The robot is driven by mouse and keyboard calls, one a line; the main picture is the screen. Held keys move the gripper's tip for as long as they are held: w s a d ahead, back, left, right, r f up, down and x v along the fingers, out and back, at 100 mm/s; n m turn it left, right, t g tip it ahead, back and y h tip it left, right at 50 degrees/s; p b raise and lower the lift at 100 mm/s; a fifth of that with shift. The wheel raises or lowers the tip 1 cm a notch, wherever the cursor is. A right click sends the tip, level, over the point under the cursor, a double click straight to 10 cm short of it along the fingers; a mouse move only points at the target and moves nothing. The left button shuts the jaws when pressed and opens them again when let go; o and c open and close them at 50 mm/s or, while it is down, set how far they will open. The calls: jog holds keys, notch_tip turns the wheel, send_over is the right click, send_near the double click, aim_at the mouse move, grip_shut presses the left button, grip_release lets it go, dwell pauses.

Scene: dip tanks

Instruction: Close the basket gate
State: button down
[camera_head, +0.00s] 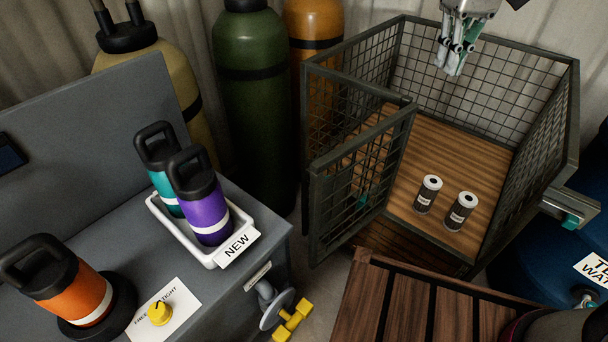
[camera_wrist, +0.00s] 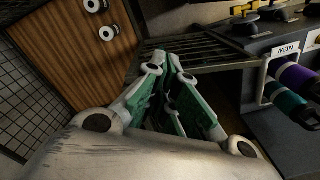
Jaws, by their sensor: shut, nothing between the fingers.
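The basket (camera_head: 570,110) is a dark metal mesh cage with a wooden floor. Its gate (camera_head: 375,137), a framed mesh panel, stands open, angled out towards the lower left, leaving the front right of the basket open. A teal piece (camera_head: 362,201) shows on the gate. The gate also shows in the wrist view (camera_wrist: 205,47), nearly edge-on beyond my fingers. A metal bracket with a teal part (camera_head: 570,208) sits on the basket's right side. My gripper (camera_head: 452,70) is shut and empty, above the back of the basket, apart from the gate; its fingers show in the wrist view (camera_wrist: 172,65).
Two small dark canisters (camera_head: 428,194) (camera_head: 461,211) stand on the basket floor. A slatted wooden surface (camera_head: 420,300) lies in front. A grey bench (camera_head: 225,300) with teal, purple and orange bottles is at left. Gas cylinders (camera_head: 250,110) stand behind. A blue drum (camera_head: 540,250) is at right.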

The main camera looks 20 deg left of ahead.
jog(key=s+a+f+n+h, duration=0.15)
jog(key=s+a+f, duration=0.3)
jog(key=a, duration=0.45)
jog(key=s+a+f+n+g, duration=0.15)
jog(key=s+a+f, duration=0.3)
jog(key=a, duration=0.55)
jog(key=s+a+f+n+h, duration=0.1)
jog(key=s+a+f+n, duration=0.15)
jog(key=a+f, duration=0.5)
jog(key=s+d+f, duration=0.4)
jog(key=f, duration=0.3)
jog(key=shift+f, duration=0.3)
jog(key=shift+m, duration=0.25)
